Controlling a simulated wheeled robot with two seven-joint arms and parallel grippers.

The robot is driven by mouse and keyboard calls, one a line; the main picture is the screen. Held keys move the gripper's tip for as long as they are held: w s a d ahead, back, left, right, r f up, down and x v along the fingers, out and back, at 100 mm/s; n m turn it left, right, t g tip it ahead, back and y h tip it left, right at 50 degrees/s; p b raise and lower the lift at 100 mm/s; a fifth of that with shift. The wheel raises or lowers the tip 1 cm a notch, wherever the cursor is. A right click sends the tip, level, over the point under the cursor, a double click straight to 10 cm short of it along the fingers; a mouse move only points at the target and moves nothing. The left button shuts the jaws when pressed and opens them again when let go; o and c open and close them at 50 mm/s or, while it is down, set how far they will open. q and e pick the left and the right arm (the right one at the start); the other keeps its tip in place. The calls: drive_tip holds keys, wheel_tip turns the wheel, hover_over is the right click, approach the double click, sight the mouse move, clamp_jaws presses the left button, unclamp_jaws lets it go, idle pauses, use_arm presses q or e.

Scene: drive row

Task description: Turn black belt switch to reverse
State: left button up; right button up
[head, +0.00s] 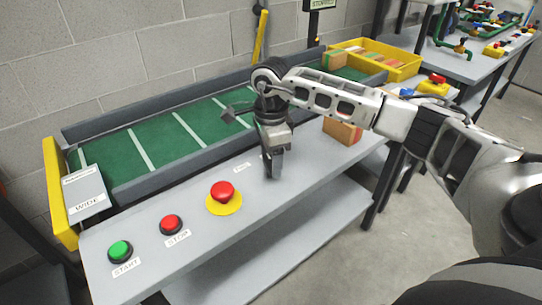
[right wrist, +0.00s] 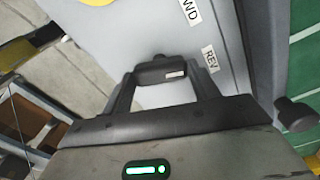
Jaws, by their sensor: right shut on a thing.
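My right gripper (head: 272,170) reaches down to the grey control panel (head: 150,255), right of the red mushroom button. In the right wrist view its two fingers (right wrist: 162,92) are shut on the black belt switch (right wrist: 158,72). A small white mark shows on the switch at the end nearer the REV label (right wrist: 210,60). A second label, partly cut off and ending in "WD" (right wrist: 190,10), lies further along. In the head view the gripper hides the switch. My left gripper is not in view.
The panel carries a green START button (head: 120,250), a red STOP button (head: 171,224) and a red mushroom button (head: 222,191) on yellow. Behind runs the green belt (head: 155,145). An orange-brown box (head: 342,131) stands right of my gripper. A yellow tray (head: 405,70) holds blocks.

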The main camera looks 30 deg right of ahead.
drive_tip(key=m, duration=0.5)
idle(0.8)
drive_tip(key=o, duration=1)
drive_tip(key=shift+r, duration=0.1)
wheel_tip(320, 180, up, 16)
drive_tip(key=shift+f, duration=0.1)
